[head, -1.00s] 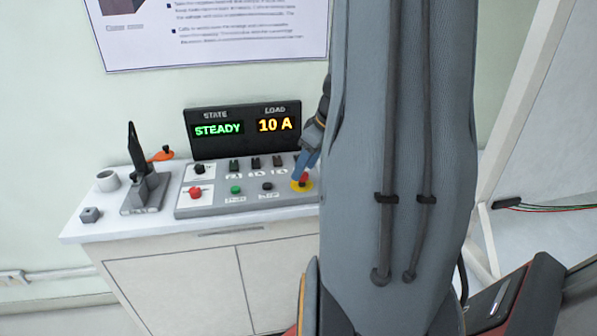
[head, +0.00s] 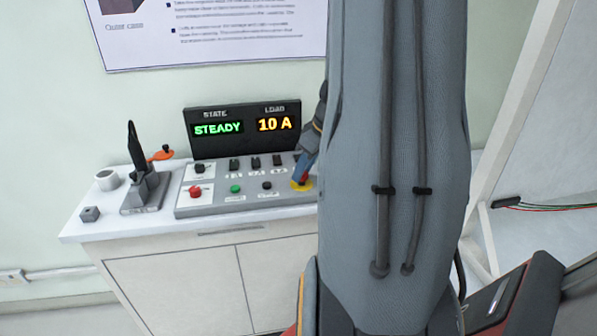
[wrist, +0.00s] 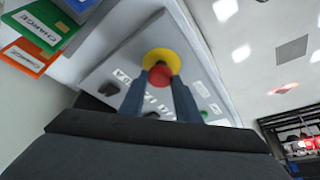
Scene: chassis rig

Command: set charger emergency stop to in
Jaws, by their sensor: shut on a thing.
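The emergency stop is a red mushroom button (wrist: 161,75) on a yellow round collar (wrist: 170,57) in the wrist view. In the head view its yellow collar (head: 300,187) shows at the right front corner of the grey control panel, with the red button mostly hidden by my fingers. My gripper (wrist: 160,85) is shut on the red button, with one blue-grey finger on each side of it. In the head view my gripper (head: 304,172) reaches down onto the button from behind my arm. How far in the button sits cannot be told.
The panel (head: 215,207) also carries another red button (head: 196,192), a green button (head: 235,188) and black switches. A display (head: 243,131) reads STEADY and 10 A. A black-handled lever (head: 137,150) and white cup (head: 107,180) stand left on the cabinet.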

